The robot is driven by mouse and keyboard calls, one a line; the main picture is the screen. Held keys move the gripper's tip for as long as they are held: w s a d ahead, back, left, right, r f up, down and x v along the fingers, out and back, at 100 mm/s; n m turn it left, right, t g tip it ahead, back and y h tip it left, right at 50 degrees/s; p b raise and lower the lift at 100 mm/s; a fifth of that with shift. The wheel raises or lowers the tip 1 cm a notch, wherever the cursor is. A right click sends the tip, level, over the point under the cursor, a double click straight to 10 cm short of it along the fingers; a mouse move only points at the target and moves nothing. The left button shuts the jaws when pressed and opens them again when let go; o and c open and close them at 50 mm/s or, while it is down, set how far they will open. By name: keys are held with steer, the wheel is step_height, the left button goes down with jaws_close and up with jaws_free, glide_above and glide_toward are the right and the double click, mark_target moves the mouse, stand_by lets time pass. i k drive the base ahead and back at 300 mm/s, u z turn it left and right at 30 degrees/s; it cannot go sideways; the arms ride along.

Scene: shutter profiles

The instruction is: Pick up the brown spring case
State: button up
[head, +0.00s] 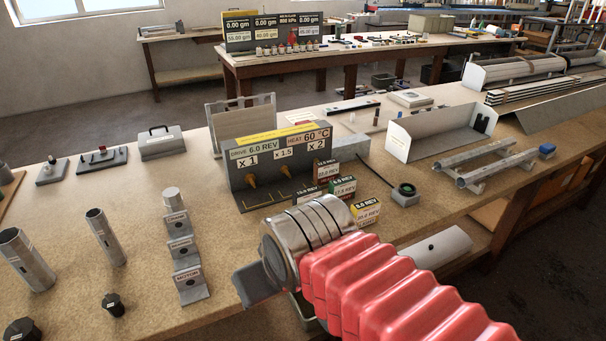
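Several small boxes with printed labels stand in a cluster on the bench, right of the dark drive panel (280,165). One is yellow-sided (366,212), one is green-edged (342,187), and darker ones stand behind, including a dark labelled box (304,199). I cannot tell which of them, if any, is the brown spring case. My gripper (252,286) is low at the front of the bench, at the end of my red-sleeved arm. Only a dark grey part of it shows beyond the metal wrist, which hides the rest. Its opening and any contents are not visible.
Bare bench shows between the tubes and motor blocks.

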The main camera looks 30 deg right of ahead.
mark_target(327, 170)
steer(key=u, duration=1.7)
steer(key=k, duration=0.95)
steer(key=z, duration=1.9)
